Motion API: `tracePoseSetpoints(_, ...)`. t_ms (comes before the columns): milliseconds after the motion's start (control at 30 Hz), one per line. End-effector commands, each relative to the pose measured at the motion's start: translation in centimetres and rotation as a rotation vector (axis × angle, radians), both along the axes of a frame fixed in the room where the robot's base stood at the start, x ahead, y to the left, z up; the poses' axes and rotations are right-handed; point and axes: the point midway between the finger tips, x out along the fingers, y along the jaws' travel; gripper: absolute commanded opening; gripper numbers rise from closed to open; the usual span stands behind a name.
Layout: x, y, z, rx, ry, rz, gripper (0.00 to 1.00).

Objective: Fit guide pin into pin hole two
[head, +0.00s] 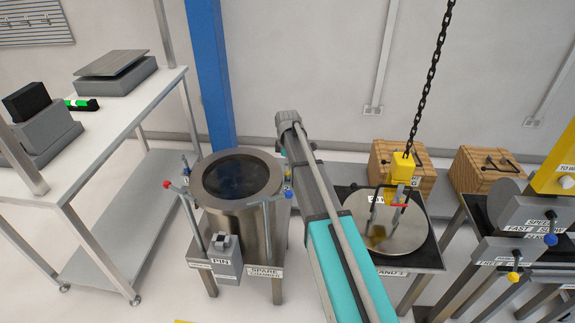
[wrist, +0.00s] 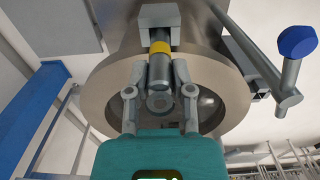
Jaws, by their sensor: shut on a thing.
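In the wrist view, my gripper (wrist: 160,92) is shut on the guide pin (wrist: 160,70), a grey cylinder with a yellow band. The pin points away from my gripper toward a grey bracket (wrist: 160,15) on the wall of the steel chamber (wrist: 105,80). The pin's far end overlaps the bracket in the picture; I cannot tell whether it is in a hole or just in front of it. No label for hole two is readable. In the head view, the spare chamber (head: 233,210) stands left of my arm, and my gripper and the pin are hidden.
Clamp arms with a red knob (head: 166,185) and a blue knob (head: 288,194) stick out beside the chamber; the blue knob also shows in the wrist view (wrist: 297,42). A block labelled PIN (head: 222,258) is at the stand's front. A chain hoist (head: 403,166) hangs over a round lid (head: 400,235).

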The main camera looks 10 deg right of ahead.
Motion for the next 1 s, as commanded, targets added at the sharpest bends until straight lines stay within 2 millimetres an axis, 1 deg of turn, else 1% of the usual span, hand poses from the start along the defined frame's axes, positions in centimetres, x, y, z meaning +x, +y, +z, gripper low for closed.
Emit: tracePoseSetpoints(1000,0.0,0.0,-1.8,0.000,0.000,0.000,0.00)
